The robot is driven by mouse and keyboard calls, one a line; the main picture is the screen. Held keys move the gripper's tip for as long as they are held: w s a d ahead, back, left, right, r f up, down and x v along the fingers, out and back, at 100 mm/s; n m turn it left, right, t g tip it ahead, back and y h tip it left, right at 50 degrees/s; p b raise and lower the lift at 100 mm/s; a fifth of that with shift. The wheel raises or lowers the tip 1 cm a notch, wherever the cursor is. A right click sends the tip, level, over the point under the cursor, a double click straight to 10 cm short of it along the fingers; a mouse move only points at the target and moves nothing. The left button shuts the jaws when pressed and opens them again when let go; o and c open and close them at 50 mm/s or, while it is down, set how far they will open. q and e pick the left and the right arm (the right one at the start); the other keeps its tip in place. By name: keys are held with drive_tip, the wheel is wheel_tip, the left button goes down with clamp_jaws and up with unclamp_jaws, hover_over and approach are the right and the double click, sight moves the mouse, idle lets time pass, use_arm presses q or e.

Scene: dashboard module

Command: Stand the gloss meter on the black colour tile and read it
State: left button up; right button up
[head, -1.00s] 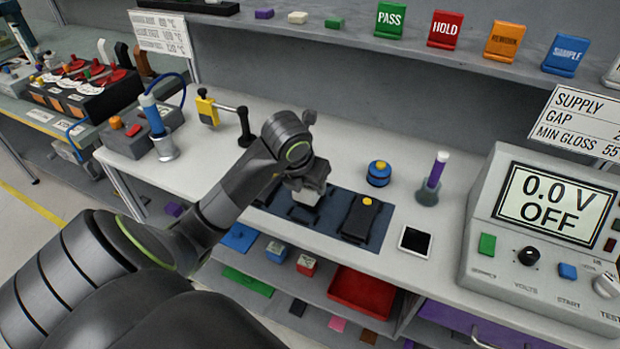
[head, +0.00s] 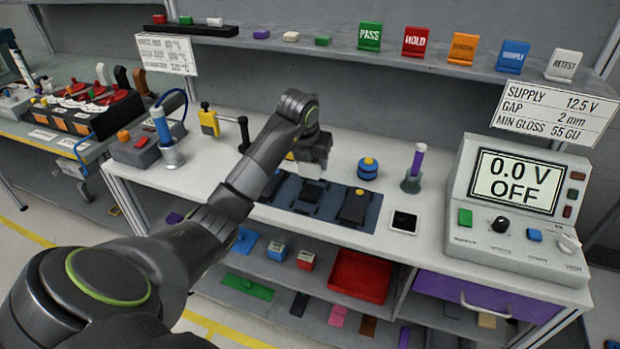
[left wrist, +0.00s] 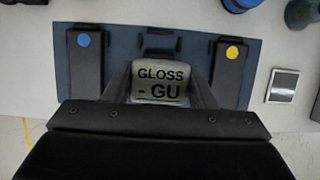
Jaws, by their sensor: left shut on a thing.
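My left gripper (head: 313,160) is above the dark blue mat (head: 373,217) on the bench and points down. In the left wrist view it is shut on the gloss meter (left wrist: 160,83), a grey block reading "GLOSS - GU" with no number. The black colour tile (head: 404,222), a glossy dark square with a white rim, lies flat on the bench right of the mat. It also shows in the left wrist view (left wrist: 283,86), right of the meter and apart from it. My right gripper is not in view.
A dark holder with a yellow-topped tool (head: 355,206) lies on the mat beside the tile. The meter console (head: 520,205) reads "0.0 V OFF". The bench around the tile is clear.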

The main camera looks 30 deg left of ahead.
sight(311, 176)
use_arm(q)
drive_tip(key=shift+f, duration=0.85)
wheel_tip(311, 176, down, 3)
drive_tip(key=shift+f+p, duration=0.1)
drive_tip(key=shift+p, duration=0.4)
drive_tip(key=shift+f, duration=0.15)
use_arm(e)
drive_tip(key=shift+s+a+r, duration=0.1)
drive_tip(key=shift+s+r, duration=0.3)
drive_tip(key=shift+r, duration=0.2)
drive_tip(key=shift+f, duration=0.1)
use_arm(q)
drive_tip(key=o, duration=0.6)
drive_tip(key=shift+f, duration=0.15)
drive_tip(key=o, duration=0.5)
drive_tip(key=shift+c, duration=0.2)
